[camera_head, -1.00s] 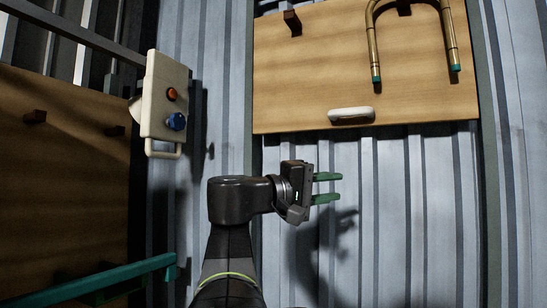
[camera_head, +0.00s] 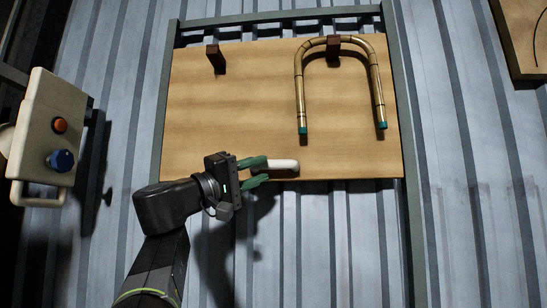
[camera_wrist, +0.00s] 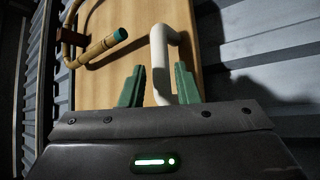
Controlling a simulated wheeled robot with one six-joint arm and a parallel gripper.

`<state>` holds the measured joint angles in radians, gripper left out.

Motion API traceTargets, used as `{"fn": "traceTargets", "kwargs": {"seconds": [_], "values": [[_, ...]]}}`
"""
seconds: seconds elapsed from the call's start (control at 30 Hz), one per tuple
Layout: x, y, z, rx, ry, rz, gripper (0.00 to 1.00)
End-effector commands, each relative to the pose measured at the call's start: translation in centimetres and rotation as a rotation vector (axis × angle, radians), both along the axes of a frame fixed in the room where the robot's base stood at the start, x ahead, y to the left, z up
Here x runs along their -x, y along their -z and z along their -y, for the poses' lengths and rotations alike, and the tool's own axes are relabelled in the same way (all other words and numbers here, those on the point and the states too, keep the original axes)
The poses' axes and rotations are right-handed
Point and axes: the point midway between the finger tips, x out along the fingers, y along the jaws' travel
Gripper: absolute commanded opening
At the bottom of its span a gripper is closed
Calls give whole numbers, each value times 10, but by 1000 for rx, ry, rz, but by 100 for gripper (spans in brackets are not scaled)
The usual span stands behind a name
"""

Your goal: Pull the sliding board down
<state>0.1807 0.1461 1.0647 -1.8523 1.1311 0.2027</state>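The sliding board (camera_head: 240,110) is a light wooden panel between dark vertical rails on the corrugated wall. Its white handle (camera_head: 284,165) sits at the lower edge, and it also shows in the wrist view (camera_wrist: 159,50). My gripper (camera_head: 262,171) is at the handle's left end in the head view. In the wrist view its green fingers (camera_wrist: 159,86) stand apart, with the handle's near part between them. I see gaps beside the handle, so the fingers look open around it. The lower end of the handle is hidden behind the gripper body.
A bent rattan piece (camera_head: 299,85) with teal ends hangs on a dark peg on the board. Another peg (camera_head: 215,58) is bare. A cream control box (camera_head: 45,130) with an orange button and blue knob stands at left. The wall below the board is clear.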

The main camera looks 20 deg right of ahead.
Motion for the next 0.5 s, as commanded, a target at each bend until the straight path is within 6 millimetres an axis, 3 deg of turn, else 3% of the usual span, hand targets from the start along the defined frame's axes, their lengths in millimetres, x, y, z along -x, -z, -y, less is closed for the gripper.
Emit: {"fn": "traceTargets", "kwargs": {"seconds": [0.2,0.5], "values": [[-5,-16,33,-1,2,0,29],[-9,-20,48,0,-1,-1,29]]}}
